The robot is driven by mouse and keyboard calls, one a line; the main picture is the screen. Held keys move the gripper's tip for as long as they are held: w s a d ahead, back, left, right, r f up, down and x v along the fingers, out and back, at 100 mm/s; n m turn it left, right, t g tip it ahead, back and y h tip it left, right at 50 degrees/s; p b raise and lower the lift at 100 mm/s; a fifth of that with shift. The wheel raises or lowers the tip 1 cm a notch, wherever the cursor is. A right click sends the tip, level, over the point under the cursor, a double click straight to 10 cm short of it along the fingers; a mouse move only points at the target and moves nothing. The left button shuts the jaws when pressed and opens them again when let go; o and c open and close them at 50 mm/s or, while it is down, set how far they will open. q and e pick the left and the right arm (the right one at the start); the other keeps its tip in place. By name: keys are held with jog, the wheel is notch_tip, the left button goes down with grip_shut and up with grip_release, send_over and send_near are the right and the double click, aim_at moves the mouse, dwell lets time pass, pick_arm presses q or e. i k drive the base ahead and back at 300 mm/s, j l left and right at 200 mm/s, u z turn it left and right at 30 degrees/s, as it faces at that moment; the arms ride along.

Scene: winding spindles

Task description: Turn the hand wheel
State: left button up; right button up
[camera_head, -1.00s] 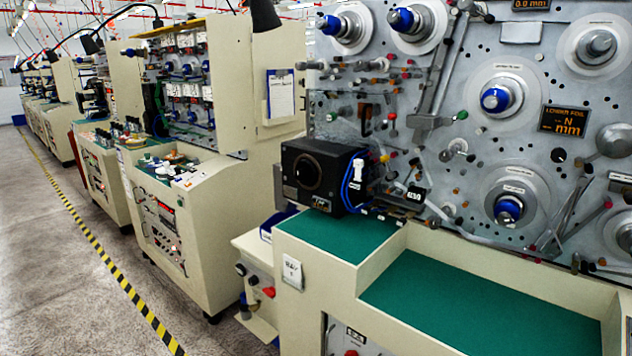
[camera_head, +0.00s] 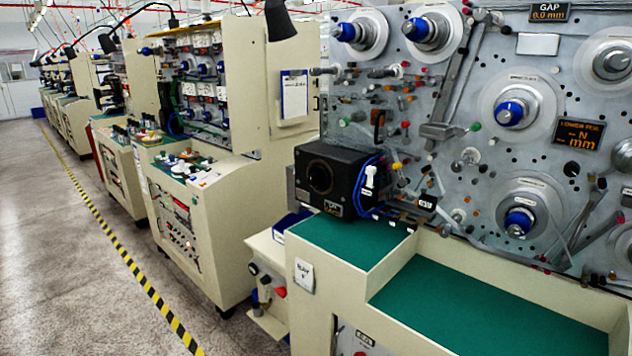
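A winding machine's grey panel (camera_head: 400,120) fills the right half of the head view. It carries several round spindles with blue knobs, among them a middle one (camera_head: 510,113) and a lower one (camera_head: 519,221). A black box (camera_head: 335,180) with a dark round front stands on the green ledge at the panel's left end. I cannot tell which part is the hand wheel. Neither of my grippers is in view.
A green work surface (camera_head: 480,310) with a cream rim lies below the panel. More cream machines, the nearest one (camera_head: 200,240), stand in a row at left. A yellow-black floor stripe (camera_head: 130,270) runs beside them, with clear grey floor (camera_head: 60,260) to its left.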

aim_at(318, 176)
jog(key=i+j+z, duration=0.1)
jog(key=j, duration=0.25)
jog(key=i+j+z, duration=0.1)
jog(key=i+j, duration=0.35)
jog(key=j, duration=0.25)
jog(key=i+j+z, duration=0.15)
jog(key=j, duration=0.2)
jog(key=i+j+z, duration=0.1)
jog(key=j, duration=0.3)
jog(key=i+j+z, duration=0.1)
jog(key=j, duration=0.25)
jog(key=i, duration=0.05)
